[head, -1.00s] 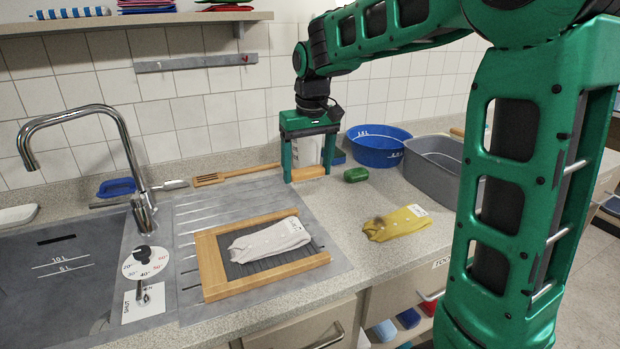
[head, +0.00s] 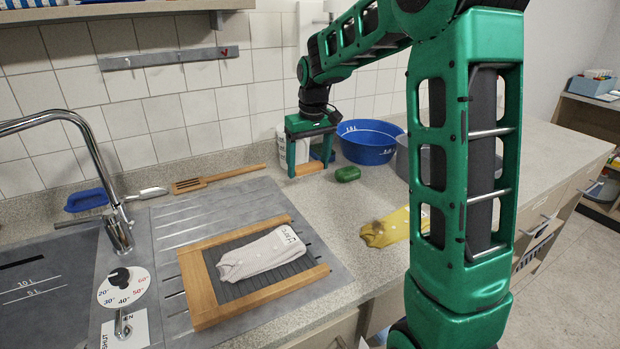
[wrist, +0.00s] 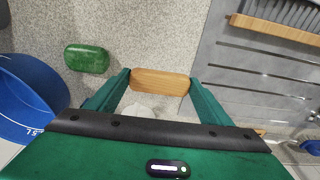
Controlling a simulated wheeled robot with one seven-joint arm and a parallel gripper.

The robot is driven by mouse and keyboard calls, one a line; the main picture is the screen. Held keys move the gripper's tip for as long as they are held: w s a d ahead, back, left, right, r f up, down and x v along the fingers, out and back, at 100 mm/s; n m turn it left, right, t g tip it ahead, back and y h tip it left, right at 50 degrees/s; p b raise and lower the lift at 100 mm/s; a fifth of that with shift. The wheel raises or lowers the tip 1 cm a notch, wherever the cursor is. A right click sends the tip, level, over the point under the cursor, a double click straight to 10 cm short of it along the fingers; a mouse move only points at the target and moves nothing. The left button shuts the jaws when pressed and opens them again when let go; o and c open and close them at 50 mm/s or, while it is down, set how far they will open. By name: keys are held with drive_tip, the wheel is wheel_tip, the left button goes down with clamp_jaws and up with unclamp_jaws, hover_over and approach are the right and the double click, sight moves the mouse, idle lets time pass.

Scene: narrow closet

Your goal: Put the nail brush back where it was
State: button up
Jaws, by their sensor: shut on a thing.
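The nail brush (head: 306,169), with a light wooden back, is held crosswise between the two fingers of my gripper (head: 308,173). In the wrist view the brush (wrist: 160,82) spans the gap between the green fingertips of my gripper (wrist: 160,88). The bristles are not clearly visible. My gripper points down at the back of the counter, between the washboard and the green soap. I cannot tell whether the brush touches the counter. No mark for its former place is clearly seen.
A green soap bar (head: 347,174) lies just right of my gripper, with a blue basin (head: 370,154) behind it. A white container stands close behind the fingers. A wooden spatula (head: 217,179) lies left. The washboard (head: 203,295) holds a pale sock; a yellow sock (head: 387,232) lies right.

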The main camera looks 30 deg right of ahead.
sight(312, 176)
drive_tip(key=shift+w+d+f, duration=0.2)
drive_tip(key=shift+d+f, duration=0.15)
drive_tip(key=shift+d, duration=0.1)
drive_tip(key=shift+w+d+f, duration=0.2)
drive_tip(key=shift+d+f, duration=0.15)
drive_tip(key=shift+d, duration=0.1)
drive_tip(key=shift+f, duration=1.9)
drive_tip(key=shift+f, duration=0.1)
drive_tip(key=o, duration=1.1)
